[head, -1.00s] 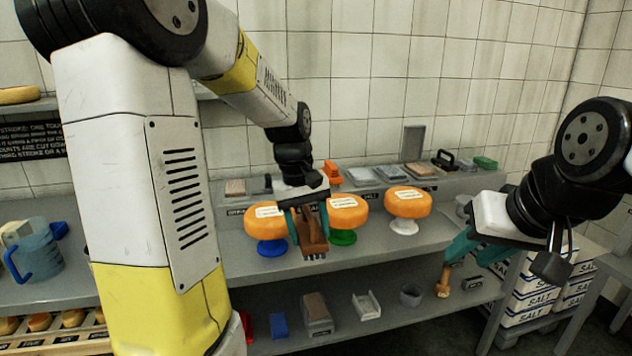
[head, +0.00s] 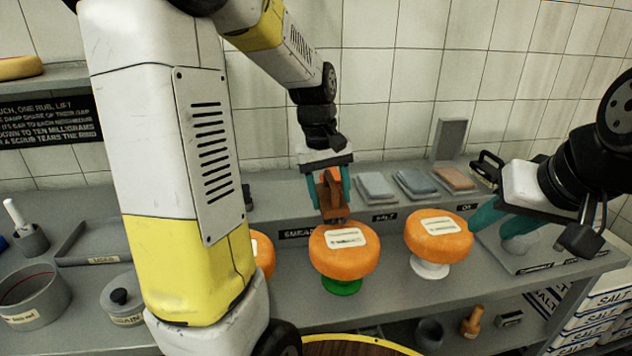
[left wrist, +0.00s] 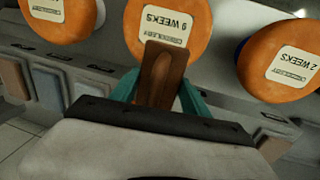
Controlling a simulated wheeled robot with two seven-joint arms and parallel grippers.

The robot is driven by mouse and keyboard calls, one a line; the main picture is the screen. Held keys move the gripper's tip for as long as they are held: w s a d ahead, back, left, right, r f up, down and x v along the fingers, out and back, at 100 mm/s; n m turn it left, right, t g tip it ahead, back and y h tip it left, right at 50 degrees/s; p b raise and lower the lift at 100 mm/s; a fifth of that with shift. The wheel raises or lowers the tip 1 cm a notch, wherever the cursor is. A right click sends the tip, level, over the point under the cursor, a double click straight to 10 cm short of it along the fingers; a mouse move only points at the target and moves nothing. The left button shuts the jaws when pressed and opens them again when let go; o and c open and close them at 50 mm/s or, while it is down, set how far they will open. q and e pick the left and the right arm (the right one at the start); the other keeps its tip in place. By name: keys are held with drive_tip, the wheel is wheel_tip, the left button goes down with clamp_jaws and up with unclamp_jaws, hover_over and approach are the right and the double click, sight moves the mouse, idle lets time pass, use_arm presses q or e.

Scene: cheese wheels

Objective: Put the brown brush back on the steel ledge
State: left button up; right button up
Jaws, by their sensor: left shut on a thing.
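The brown brush (head: 334,208) is held between the teal fingers of my left gripper (head: 328,192). In the head view it is in front of the steel ledge (head: 288,214), just behind the cheese on the green stand. Its lower end is partly hidden by that cheese, and I cannot tell whether it touches the ledge. In the left wrist view the brush (left wrist: 162,75) overlaps the middle cheese, labelled 9 weeks. My right gripper (head: 503,218) has its teal fingers apart and holds nothing visible, at the right near a pale rounded thing.
An orange cheese (head: 343,262) on a green stand and another (head: 438,243) on a white stand are before the ledge. A third (head: 262,252) is mostly behind my left arm. Several cloth-like pads (head: 375,186) lie on the ledge. An upright grey slab (head: 449,139) is behind.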

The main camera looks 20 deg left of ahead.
use_arm(q)
drive_tip(key=w+a, duration=0.3)
drive_tip(key=a, duration=0.1)
drive_tip(key=w+a+f, duration=0.1)
drive_tip(key=w+a, duration=0.2)
drive_tip(key=a, duration=0.2)
drive_tip(key=w+a, duration=0.3)
drive_tip(key=a, duration=0.1)
drive_tip(key=shift+w+a+f, duration=0.15)
drive_tip(key=shift+w+f, duration=0.1)
drive_tip(key=shift+w, duration=0.1)
drive_tip(key=shift+f, duration=1.75)
drive_tip(key=shift+f, duration=0.1)
drive_tip(key=o, duration=1.3)
